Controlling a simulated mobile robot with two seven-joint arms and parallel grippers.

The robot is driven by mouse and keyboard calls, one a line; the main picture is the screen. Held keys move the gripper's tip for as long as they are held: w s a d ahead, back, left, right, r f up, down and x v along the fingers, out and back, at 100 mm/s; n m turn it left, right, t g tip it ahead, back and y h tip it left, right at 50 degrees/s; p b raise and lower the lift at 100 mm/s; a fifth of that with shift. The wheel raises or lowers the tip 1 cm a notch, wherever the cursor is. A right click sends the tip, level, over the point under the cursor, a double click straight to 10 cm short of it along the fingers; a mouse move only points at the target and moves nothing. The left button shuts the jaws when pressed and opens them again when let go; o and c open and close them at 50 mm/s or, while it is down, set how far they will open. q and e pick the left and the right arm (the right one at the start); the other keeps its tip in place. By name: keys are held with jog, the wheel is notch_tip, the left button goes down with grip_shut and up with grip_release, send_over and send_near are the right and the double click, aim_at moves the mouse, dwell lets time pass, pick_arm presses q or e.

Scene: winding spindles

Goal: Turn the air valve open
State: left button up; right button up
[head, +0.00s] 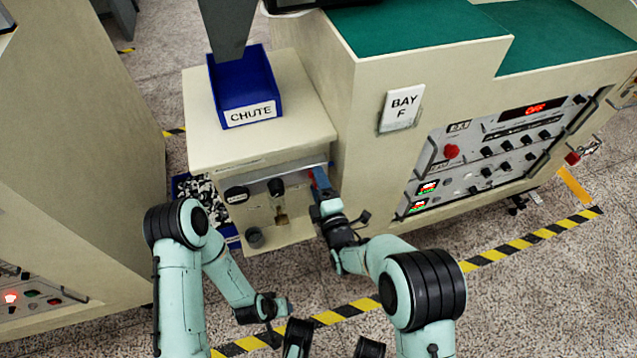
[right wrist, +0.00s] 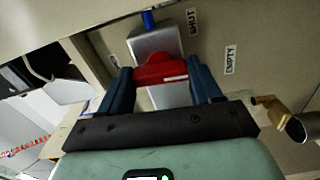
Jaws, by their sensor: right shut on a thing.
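The air valve's red handle (right wrist: 160,70) sits on a grey metal body in the right wrist view, with a blue pipe (right wrist: 148,19) at its top. A "SHUT" label (right wrist: 192,21) is beside it. My right gripper (right wrist: 158,82) has its two blue fingers on either side of the red handle and is shut on it. In the head view my right gripper (head: 318,180) is at the right end of the cabinet's front panel and largely hides the valve. My left gripper (head: 265,308) hangs low, away from the panel; its fingers are not clear.
The cream cabinet (head: 205,145) carries a blue bin marked "CHUTE" (head: 243,90). Knobs (head: 237,194) are on its front. An "EMPTY" label (right wrist: 231,60) and a brass fitting (right wrist: 272,108) are near the valve. A control panel (head: 500,150) is right. Striped tape (head: 490,256) crosses the open floor.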

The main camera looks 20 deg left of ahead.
pick_arm(q)
jog(key=shift+w+r, duration=0.15)
pick_arm(e)
jog(key=shift+n, duration=0.6)
jog(key=o, duration=1.1)
jog(key=shift+c, duration=0.2)
pick_arm(q)
jog(key=shift+s+d+r+p, duration=0.4)
jog(key=shift+r+p, duration=0.15)
jog(key=shift+r, duration=0.1)
jog(key=shift+s+d+r+p, duration=0.35)
jog(key=shift+s+r+p, duration=0.05)
jog(key=shift+r+p, duration=0.2)
pick_arm(e)
jog(key=v, duration=1.3)
jog(key=shift+d, duration=0.2)
jog(key=shift+s, duration=0.15)
